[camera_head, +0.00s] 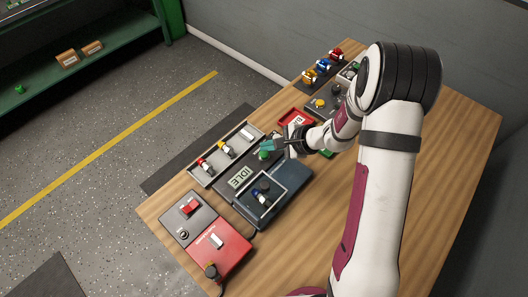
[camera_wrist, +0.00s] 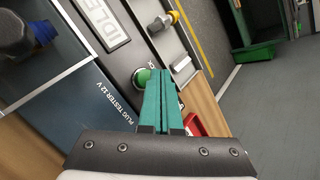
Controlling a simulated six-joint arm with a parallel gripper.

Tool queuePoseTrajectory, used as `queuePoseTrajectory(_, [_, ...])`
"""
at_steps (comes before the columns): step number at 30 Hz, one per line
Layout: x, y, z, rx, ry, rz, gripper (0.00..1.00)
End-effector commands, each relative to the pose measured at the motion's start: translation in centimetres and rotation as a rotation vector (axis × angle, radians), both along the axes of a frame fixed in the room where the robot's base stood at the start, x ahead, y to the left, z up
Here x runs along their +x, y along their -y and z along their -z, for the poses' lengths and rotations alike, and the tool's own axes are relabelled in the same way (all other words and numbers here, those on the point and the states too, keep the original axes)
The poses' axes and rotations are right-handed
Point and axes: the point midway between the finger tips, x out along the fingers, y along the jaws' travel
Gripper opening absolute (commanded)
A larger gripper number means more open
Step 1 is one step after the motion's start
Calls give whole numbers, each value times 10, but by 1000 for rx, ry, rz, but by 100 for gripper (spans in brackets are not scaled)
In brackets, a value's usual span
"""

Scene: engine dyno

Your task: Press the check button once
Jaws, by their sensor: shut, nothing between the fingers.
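The green round button (camera_wrist: 141,77), which I take to be the check button, sits on the dark panel of the plug tester (camera_wrist: 102,80), beside the IDLE display (camera_wrist: 98,27). It also shows in the head view (camera_head: 264,154), partly behind my fingers. My gripper (camera_wrist: 161,74) is shut and empty, its two teal fingers side by side. The fingertips are just right of the button in the wrist view and appear close to it. I cannot tell whether they touch it. In the head view my gripper (camera_head: 266,146) is over the tester's upper end.
A grey tray (camera_head: 212,168) with red, yellow and white plugs lies left of the tester. A red box with switches (camera_head: 221,250) stands at the front. A red tray (camera_head: 296,118) and a box with knobs (camera_head: 319,103) lie beyond my gripper.

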Motion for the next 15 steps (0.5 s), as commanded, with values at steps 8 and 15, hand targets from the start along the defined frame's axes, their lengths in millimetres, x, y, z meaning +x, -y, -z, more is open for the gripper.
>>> queuePoseTrajectory(8, [0,0,8,0,-1,0,0])
queuePoseTrajectory(15, [0,0,8,0,0,0,0])
